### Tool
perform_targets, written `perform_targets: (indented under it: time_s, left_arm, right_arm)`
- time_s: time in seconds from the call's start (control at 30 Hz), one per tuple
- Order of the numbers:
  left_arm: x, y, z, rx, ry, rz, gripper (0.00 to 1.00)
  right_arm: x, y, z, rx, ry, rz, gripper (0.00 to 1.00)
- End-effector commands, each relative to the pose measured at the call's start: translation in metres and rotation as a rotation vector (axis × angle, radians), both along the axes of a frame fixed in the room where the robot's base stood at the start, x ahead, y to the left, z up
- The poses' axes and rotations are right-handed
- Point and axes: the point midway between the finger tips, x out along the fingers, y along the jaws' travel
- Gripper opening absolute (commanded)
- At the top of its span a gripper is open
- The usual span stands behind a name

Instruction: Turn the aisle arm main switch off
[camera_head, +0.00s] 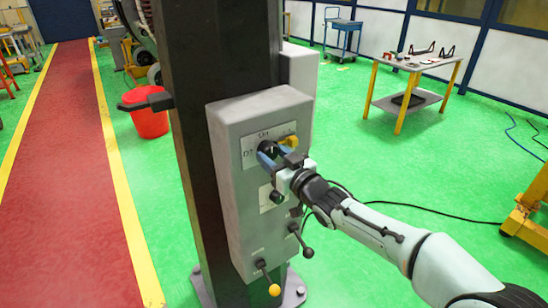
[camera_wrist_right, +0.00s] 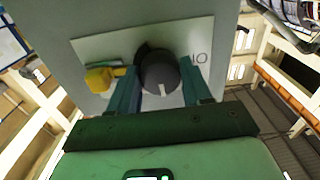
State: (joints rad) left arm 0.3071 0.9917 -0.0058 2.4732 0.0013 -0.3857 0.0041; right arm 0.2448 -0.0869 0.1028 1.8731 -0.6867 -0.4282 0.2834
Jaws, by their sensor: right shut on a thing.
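The main switch is a black round knob (camera_head: 265,147) on a pale label plate on the front of a grey control box (camera_head: 236,215). In the right wrist view the knob (camera_wrist_right: 160,72) shows a white mark at its lower edge. My right gripper (camera_head: 274,153) is at the knob, with one blue-green finger on each side of it, shut on it. The fingers hide part of the knob in the head view. Lettering is on the plate around the knob, too small to read surely. My left gripper is not in view.
A yellow part (camera_head: 289,140) sits right beside the knob. Levers with black (camera_head: 308,252) and yellow (camera_head: 274,290) balls stick out lower on the box. The box is on a dark column (camera_head: 180,130). A red bucket (camera_head: 150,123) and a work table (camera_head: 420,64) stand behind.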

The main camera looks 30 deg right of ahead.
Motion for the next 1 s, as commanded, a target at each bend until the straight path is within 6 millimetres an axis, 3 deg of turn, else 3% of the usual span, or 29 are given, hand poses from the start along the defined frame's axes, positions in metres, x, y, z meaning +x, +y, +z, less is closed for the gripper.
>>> perform_targets:
  time_s: [0.27, 1.0]
  left_arm:
    - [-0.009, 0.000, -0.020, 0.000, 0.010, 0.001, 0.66]
    - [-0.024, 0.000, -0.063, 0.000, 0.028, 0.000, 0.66]
  right_arm:
    - [0.000, 0.000, -0.002, -0.166, -0.015, 0.001, 0.18]
    - [0.000, -0.002, -0.001, -0.862, -0.069, 0.000, 0.18]
